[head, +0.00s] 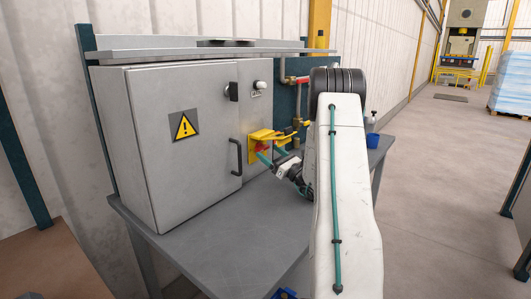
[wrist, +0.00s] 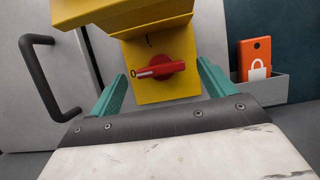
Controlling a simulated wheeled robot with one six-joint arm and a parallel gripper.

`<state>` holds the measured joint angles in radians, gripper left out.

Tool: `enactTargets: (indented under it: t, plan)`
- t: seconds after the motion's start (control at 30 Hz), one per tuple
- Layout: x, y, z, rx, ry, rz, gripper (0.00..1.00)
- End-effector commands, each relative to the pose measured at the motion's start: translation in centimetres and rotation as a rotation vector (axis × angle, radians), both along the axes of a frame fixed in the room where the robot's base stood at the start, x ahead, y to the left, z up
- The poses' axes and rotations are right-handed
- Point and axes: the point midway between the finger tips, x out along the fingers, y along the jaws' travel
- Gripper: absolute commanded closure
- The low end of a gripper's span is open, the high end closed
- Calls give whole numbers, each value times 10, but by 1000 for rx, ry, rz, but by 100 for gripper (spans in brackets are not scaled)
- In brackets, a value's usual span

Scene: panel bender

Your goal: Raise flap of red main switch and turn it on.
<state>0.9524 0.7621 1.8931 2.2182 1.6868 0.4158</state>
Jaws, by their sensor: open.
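The red main switch (wrist: 160,70) is a red rotary knob on a yellow plate (wrist: 154,92). Its white pointer mark points left, and a short dark mark shows on the plate above it. The yellow flap (wrist: 120,14) sticks out above the knob, raised clear of it; it also shows in the head view (head: 264,134). My gripper (wrist: 160,88) is open, with one teal finger on each side of the plate. The knob lies between and beyond the fingers, and I cannot tell whether they touch anything. In the head view, my gripper (head: 271,155) is at the switch.
A grey cabinet (head: 180,130) with a warning sign stands on the grey table (head: 215,240). Its black door handle (wrist: 50,80) is left of my gripper. An orange lock tag (wrist: 255,60) stands in a grey holder (wrist: 262,88) to the right. Pipes (head: 297,95) run behind.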

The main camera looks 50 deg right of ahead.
Motion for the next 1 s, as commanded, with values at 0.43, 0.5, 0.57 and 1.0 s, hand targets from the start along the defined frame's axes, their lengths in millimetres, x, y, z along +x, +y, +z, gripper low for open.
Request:
enactTargets:
  t: [0.43,0.5,0.57,1.0]
  plan:
    - [24,2,5,-1,0,0,18]
    - [24,2,5,-1,0,0,18]
    - [24,2,5,-1,0,0,24]
    - [24,4,5,19,2,3,63]
